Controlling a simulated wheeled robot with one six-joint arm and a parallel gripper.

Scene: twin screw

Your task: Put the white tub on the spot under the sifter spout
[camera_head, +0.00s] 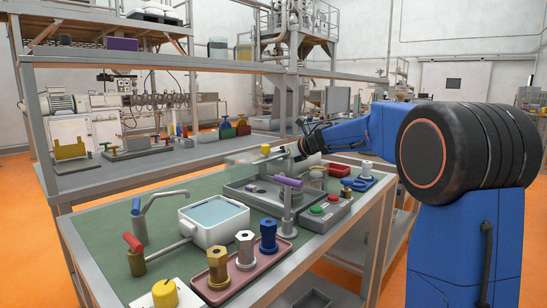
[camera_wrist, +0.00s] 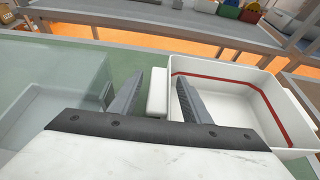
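The white tub (camera_wrist: 225,75) is at the right in the wrist view, open at the top, with a red stripe around its inside. A white tab (camera_wrist: 157,95) sticks out from its near left side. My gripper (camera_wrist: 160,90) has one finger on each side of this tab; small gaps show, and it looks open. In the head view my gripper (camera_head: 292,152) is over the far side of the green-topped bench (camera_head: 105,232), and I cannot make out the tub clearly there. I cannot tell the sifter spout or its spot.
A clear-walled box (camera_wrist: 55,90) is left of the fingers. A white basin (camera_head: 213,238), a pink tray (camera_head: 262,273) with hex posts and a purple-handled post (camera_head: 287,205) stand nearer on the bench. A button box (camera_head: 325,213) is at its right.

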